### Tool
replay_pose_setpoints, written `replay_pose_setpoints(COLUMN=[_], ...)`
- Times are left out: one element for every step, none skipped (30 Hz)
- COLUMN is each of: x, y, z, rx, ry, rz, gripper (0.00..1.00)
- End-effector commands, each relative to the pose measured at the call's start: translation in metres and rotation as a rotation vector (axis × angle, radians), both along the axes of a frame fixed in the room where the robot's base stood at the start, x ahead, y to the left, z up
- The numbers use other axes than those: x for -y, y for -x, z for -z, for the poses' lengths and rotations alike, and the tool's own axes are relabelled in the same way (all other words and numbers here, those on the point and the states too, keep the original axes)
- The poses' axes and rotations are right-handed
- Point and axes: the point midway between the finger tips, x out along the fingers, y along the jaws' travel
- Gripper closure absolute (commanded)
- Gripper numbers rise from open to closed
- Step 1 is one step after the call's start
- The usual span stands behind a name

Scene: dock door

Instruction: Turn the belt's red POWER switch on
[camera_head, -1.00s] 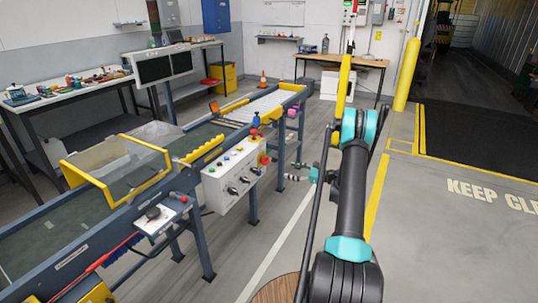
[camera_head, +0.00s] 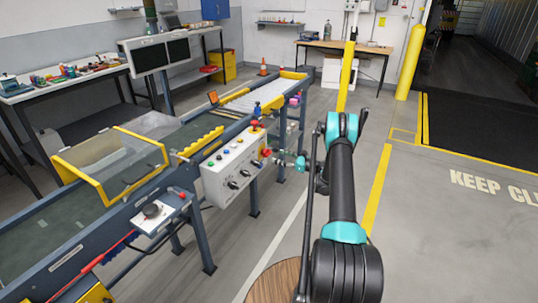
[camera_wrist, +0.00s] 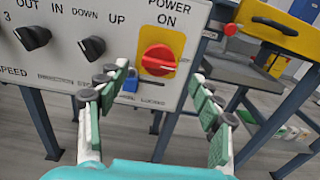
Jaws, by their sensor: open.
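The red POWER switch (camera_wrist: 158,60) is a round red knob on a yellow plate at the right end of the grey control panel (camera_wrist: 62,55). The word ON stands above it, and its pale pointer mark lies roughly sideways. My gripper (camera_wrist: 162,78) is open and empty in the wrist view, its green-padded fingers spread below and to either side of the knob, not closed on it. A blue padlock (camera_wrist: 131,82) hangs at the plate's lower left, partly behind my left-hand finger. In the head view the switch (camera_head: 266,153) is small, just left of my gripper (camera_head: 298,163).
Black knobs (camera_wrist: 32,37) sit left of the switch. The panel is fixed along the belt conveyor (camera_head: 130,185); a red mushroom button (camera_head: 254,124) tops it. A yellow-capped rail end (camera_wrist: 265,18) is right of the switch. Floor right of my arm is clear.

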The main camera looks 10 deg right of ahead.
Motion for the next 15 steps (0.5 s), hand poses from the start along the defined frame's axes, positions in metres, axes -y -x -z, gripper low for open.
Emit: replay_pose_setpoints(x=[-0.01, -0.014, -0.02, -0.025, -0.029, -0.034, -0.037, -0.04, -0.044, -0.046, -0.048, -0.05, -0.052, -0.053, -0.055], y=[-0.006, -0.009, -0.013, -0.016, -0.019, -0.023, -0.026, -0.028, -0.031, -0.033, -0.034, -0.036, -0.037, -0.038, -0.039], z=[0.0, 0.0, 0.0, 0.0, 0.0, 0.0, 0.0, 0.0, 0.0, 0.0, 0.0, 0.0, 0.0, 0.0, 0.0], rx=[0.0, 0.0, 0.0, 0.0, 0.0, 0.0, 0.0, 0.0, 0.0, 0.0, 0.0, 0.0, 0.0, 0.0, 0.0], ry=[0.0, 0.0, 0.0, 0.0, 0.0, 0.0, 0.0, 0.0, 0.0, 0.0, 0.0, 0.0, 0.0, 0.0, 0.0], rz=[-0.004, -0.003, -0.003, -0.003, -0.003, -0.002, -0.002, -0.002, -0.002, -0.002, -0.002, -0.001, -0.001, -0.001, 0.0], gripper=[0.34, 0.34, 0.34, 0.34, 0.34, 0.34, 0.34, 0.34, 0.34, 0.34, 0.34, 0.34, 0.34, 0.34, 0.34])
